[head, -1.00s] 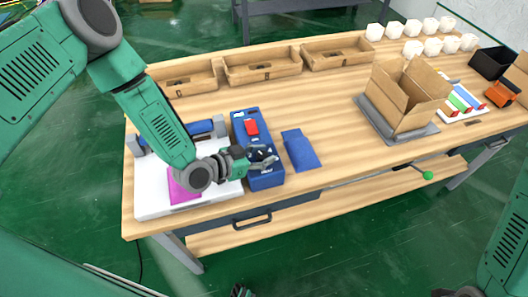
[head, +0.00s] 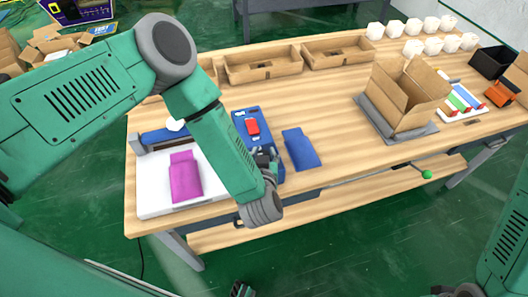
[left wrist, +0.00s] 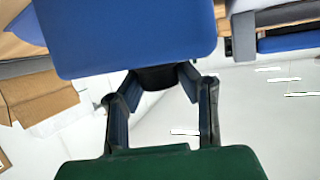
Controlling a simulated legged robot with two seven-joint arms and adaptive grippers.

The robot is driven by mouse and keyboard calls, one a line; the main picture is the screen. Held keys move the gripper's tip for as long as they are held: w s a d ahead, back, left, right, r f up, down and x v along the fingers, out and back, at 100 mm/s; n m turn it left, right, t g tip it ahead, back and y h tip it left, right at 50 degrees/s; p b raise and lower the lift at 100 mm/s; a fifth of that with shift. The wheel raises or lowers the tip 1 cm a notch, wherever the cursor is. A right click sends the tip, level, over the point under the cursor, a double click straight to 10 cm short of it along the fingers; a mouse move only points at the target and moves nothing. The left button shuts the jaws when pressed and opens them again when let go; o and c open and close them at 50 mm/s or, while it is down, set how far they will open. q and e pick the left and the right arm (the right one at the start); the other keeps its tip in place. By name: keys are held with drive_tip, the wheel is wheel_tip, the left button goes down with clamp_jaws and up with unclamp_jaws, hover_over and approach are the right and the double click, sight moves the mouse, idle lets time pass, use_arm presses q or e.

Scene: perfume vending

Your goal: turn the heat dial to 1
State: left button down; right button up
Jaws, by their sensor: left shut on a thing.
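The blue control box (head: 240,121) with a red switch (head: 252,127) stands near the table's front edge. My left gripper (head: 265,155) is at the front part of this box, and my forearm hides much of that area. In the left wrist view, the blue box (left wrist: 130,35) fills the top, and my left gripper (left wrist: 165,85) is shut on a dark round dial (left wrist: 157,78) on it. The dial's numbers and pointer are hidden. Only a small dark piece of what looks like my right gripper (head: 242,290) shows at the bottom edge; its jaws are unclear.
A blue pouch (head: 300,149) lies right of the box. A magenta pouch (head: 185,178) lies on a white press (head: 155,207) to the left. Wooden trays (head: 262,66) line the back. An open carton (head: 405,98) stands at right. The table middle is clear.

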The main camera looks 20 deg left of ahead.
use_arm(q)
drive_tip(key=shift+n+g+y, duration=0.7)
drive_tip(key=shift+n+y, duration=1)
drive_tip(key=shift+y, duration=0.2)
drive_tip(key=c, duration=1.1)
unclamp_jaws()
drive_tip(key=shift+c, duration=0.2)
drive_tip(key=shift+d, duration=0.1)
drive_tip(key=shift+s+d+r, duration=0.1)
drive_tip(key=shift+s+d, duration=0.05)
drive_tip(key=v, duration=1.1)
drive_tip(key=shift+d, duration=0.25)
